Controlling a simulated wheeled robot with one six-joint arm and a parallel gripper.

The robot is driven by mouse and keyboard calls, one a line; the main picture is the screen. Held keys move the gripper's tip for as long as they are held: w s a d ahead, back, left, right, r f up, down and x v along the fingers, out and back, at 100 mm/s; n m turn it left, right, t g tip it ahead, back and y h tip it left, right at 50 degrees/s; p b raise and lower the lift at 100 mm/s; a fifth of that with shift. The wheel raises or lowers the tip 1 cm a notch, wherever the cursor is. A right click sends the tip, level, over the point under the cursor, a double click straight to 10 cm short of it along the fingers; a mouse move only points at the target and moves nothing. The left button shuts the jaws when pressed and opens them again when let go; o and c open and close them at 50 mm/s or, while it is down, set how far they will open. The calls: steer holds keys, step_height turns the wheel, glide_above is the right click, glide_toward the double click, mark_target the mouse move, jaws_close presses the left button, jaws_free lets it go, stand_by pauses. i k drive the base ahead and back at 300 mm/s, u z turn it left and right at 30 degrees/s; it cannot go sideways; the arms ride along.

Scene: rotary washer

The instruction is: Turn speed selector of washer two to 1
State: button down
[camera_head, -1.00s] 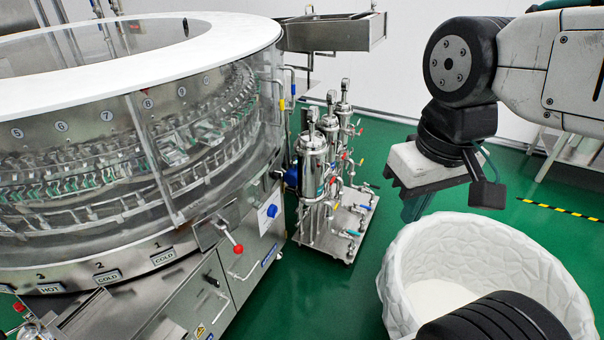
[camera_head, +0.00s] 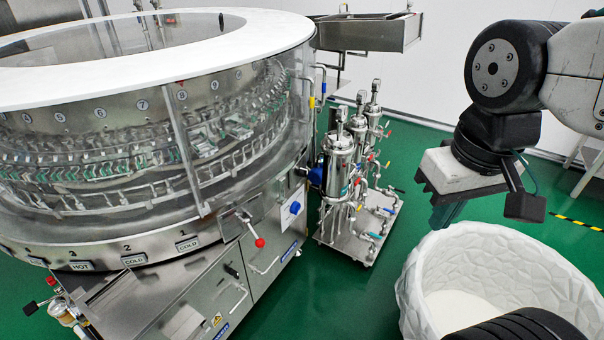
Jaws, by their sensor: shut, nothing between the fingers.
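The large round rotary washer (camera_head: 150,245) fills the left side, with a white ring top and clear walls. Numbered stations show on its lower rim, with COLD and HOT labels under 1, 2 and 3. A blue knob (camera_head: 295,207) on a white plate, a red-balled lever (camera_head: 259,242) and a black handle (camera_head: 231,271) are on the steel cabinet below. I cannot tell which control is washer two's speed selector. My gripper (camera_head: 445,216) points down at the right, shut and empty, above and behind the white bin's rim, well apart from the washer.
A wheeled steel filter unit (camera_head: 342,175) with valves stands between the washer and my arm. The white faceted bin (camera_head: 490,255) is at the lower right. A steel tray (camera_head: 368,32) juts out at the back. Green floor (camera_head: 330,290) is clear in front of the cabinet.

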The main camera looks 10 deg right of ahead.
mark_target(303, 172)
steer(key=u, duration=1.15)
steer(key=i, duration=0.85)
steer(key=z, duration=1.2)
steer(key=i, duration=0.5)
steer(key=u, duration=0.05)
